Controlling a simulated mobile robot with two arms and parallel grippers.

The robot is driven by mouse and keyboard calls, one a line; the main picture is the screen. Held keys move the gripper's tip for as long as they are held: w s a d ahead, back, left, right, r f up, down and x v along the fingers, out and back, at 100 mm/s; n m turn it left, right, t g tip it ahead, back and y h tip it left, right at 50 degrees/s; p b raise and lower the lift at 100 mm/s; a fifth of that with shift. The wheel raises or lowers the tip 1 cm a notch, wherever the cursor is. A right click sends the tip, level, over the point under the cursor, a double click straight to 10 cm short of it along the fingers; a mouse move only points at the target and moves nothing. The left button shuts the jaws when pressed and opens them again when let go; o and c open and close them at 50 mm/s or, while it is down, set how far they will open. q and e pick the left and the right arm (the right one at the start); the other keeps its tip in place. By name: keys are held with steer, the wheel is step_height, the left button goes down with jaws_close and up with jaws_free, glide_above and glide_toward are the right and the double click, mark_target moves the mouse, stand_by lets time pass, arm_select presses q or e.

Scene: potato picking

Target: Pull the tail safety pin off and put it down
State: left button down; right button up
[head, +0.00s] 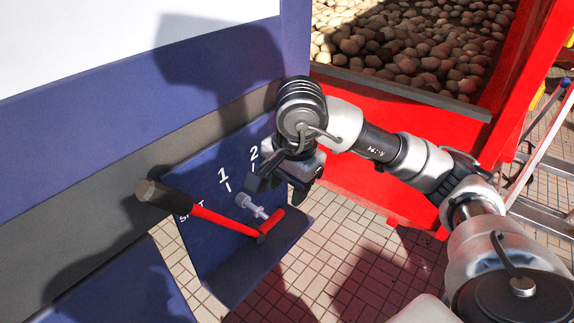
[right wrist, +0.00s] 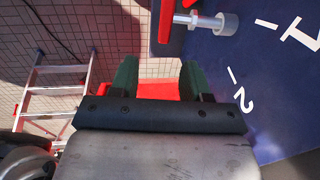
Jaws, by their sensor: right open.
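The pin (head: 250,204) is a small silver-grey piece with a round head and a thin shaft, on the blue panel below the printed "1". Its shaft end meets a red piece (head: 271,221); I cannot tell how they join. In the right wrist view the pin (right wrist: 212,23) is at the top, right of centre, outside the jaws. My right gripper (head: 278,190) is open and empty, above and to the right of the pin, apart from it. In the right wrist view its two dark fingers (right wrist: 158,76) are spread. My left gripper is not in view.
A red bin wall (head: 350,100) with potatoes stands behind my arm. A ladder (right wrist: 55,90) stands on the tiled floor.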

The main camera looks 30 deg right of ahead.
mark_target(283, 210)
steer(key=f, duration=0.1)
steer(key=w+f, duration=0.1)
steer(key=f, duration=0.1)
steer(key=shift+f+p, duration=0.15)
steer(key=shift+p, duration=0.15)
steer(key=shift+w+a+f, duration=0.1)
steer(key=shift+w+f, duration=0.1)
steer(key=shift+f, duration=1.05)
steer(key=shift+f+p, duration=0.2)
steer(key=shift+p, duration=0.1)
steer(key=c, duration=0.4)
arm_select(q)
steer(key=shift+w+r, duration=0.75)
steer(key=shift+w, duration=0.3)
arm_select(e)
jaws_close()
